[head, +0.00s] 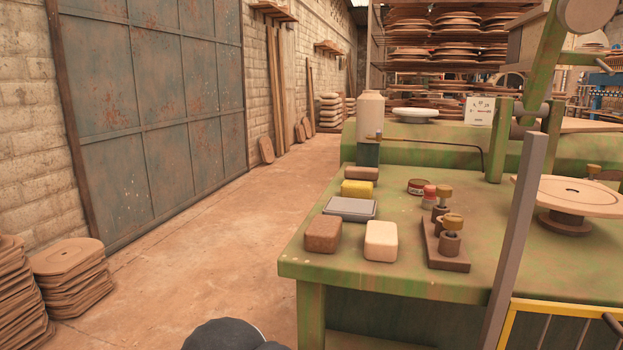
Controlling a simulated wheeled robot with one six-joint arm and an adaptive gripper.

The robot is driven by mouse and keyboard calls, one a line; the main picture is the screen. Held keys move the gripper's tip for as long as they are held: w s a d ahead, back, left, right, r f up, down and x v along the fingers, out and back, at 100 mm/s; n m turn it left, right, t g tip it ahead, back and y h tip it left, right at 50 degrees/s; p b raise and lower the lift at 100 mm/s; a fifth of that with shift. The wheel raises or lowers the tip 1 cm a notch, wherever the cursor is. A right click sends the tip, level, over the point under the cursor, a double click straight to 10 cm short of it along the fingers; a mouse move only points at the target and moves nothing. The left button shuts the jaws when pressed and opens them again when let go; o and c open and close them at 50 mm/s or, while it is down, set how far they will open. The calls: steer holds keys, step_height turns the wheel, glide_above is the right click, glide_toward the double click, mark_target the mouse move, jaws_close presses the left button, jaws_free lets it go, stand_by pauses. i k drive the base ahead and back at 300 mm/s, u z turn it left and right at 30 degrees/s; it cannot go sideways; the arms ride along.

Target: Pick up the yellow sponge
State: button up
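The yellow sponge (357,189) is a small block on the left part of the green bench top (345,268). It sits just behind a flat grey rectangular item (349,208), which hides a little of its lower front. A tan roller-like piece (361,173) lies close behind it. I cannot tell if they touch. My gripper is not in view. Only a dark rounded part of my own arm shows at the bottom edge, well in front of the bench.
A brown block (323,233) and a cream block (381,240) lie nearer the front edge. To the right are a red tin (418,187) and a wooden stand with knobs (446,248). A grey upright post (513,240) rises at right. The floor (190,255) left of the bench is clear.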

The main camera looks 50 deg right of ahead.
mark_target(357, 189)
steer(key=i, duration=2.6)
steer(key=z, duration=4.4)
